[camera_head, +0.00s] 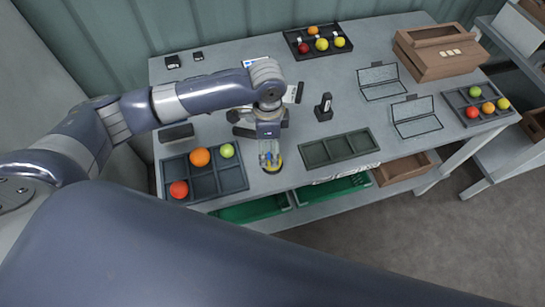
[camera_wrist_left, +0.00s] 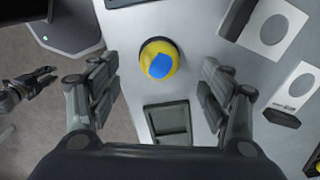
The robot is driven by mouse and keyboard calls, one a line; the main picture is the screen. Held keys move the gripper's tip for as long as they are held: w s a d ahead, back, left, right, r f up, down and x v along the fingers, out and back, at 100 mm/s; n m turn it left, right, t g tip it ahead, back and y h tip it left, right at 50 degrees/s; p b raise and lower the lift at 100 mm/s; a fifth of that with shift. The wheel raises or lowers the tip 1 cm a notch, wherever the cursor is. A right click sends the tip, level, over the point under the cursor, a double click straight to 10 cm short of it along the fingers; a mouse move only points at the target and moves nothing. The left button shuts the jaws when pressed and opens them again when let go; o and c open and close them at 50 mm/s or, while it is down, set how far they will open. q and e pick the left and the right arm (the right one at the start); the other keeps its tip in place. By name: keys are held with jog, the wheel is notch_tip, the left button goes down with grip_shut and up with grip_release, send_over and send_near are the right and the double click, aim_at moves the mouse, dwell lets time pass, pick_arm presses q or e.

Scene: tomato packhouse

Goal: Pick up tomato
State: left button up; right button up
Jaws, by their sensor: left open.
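A yellow tomato with a blue patch on top (camera_wrist_left: 159,62) sits on the grey table, with a dark rim around its base. It also shows in the head view (camera_head: 272,166), partly covered by my left gripper. My left gripper (camera_head: 269,150) points down right over it. In the left wrist view my left gripper (camera_wrist_left: 160,88) is open, its fingers apart on either side of the tomato and not visibly touching it. At that view's left edge, over the floor, is a dark gripper-like part (camera_wrist_left: 32,88), probably my right gripper; its jaws are unclear.
A dark tray (camera_head: 206,186) on the left holds red, orange and green tomatoes. An empty tray (camera_head: 339,149) lies right of my left gripper. A black upright device (camera_head: 324,107) stands behind. Other tomato trays (camera_head: 318,41) (camera_head: 476,104) and a wooden crate (camera_head: 440,52) are farther off.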

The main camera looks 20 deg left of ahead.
pick_arm(q)
jog(key=shift+f, duration=0.9)
jog(key=f, duration=0.2)
jog(key=f+p, duration=0.1)
jog(key=f, duration=0.1)
jog(key=shift+d+f+p, duration=0.1)
jog(key=shift+d+p, duration=0.2)
jog(key=shift+d, duration=0.1)
jog(key=shift+w+f, duration=0.1)
jog(key=shift+f, duration=0.5)
jog(key=c, duration=0.8)
